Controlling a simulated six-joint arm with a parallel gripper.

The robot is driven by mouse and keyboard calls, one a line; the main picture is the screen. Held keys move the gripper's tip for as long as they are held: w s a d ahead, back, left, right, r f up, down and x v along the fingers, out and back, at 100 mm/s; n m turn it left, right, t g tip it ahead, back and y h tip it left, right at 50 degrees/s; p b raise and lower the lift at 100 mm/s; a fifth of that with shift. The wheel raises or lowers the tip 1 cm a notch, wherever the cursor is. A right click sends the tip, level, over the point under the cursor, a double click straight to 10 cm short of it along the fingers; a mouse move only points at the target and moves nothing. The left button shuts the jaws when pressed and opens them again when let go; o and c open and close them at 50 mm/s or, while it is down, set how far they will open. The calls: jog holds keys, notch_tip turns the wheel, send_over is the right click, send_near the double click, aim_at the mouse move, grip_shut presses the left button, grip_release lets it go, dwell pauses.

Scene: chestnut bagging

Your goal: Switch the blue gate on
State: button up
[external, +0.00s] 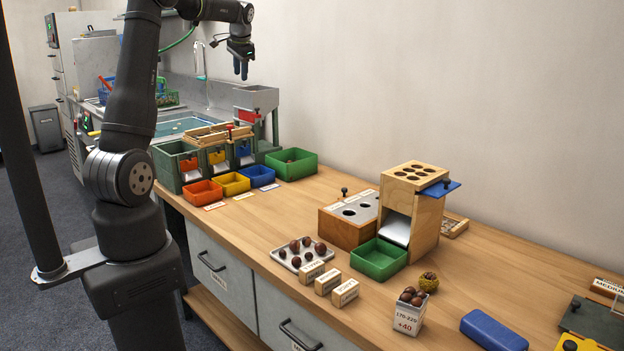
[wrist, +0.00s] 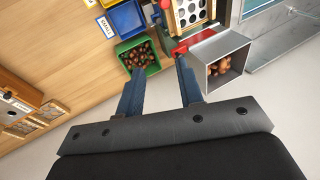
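My gripper (external: 241,72) hangs in the air above the grey hopper at the back of the bench. In the wrist view its two blue fingers (wrist: 160,68) are apart with nothing between them. A blue flap (external: 243,149) is on the right section of the green sorter (external: 166,166), above a blue bin (external: 257,176). Another blue plate (external: 440,188) with a dark knob sticks out of the side of the wooden dispenser (external: 427,222), far from my gripper. The frames do not settle which one is the blue gate.
The grey hopper (wrist: 240,62) holds chestnuts and has a red slide (wrist: 192,42). A green bin (wrist: 120,49) with chestnuts stands beside it. A sieve frame (external: 205,134) lies on the sorter. Trays, blocks and a chestnut box (external: 408,319) occupy the bench's nearer part.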

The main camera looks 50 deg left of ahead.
jog(key=f, duration=0.2)
jog(key=a+f+m+y, duration=0.1)
jog(key=s+a+f+m+g+y, duration=0.1)
jog(key=f, duration=0.1)
jog(key=shift+f, duration=0.35)
grip_shut()
jog(key=d+f+m+t+y, duration=0.2)
jog(key=f+m, duration=0.8)
jog(key=d+f+m+t+y, duration=0.2)
jog(key=d+f+m, duration=0.1)
jog(key=f+m, duration=0.7)
jog(key=shift+w+d+f+m, duration=0.25)
jog(key=shift+w+f+m, duration=0.15)
jog(key=shift+f, duration=0.05)
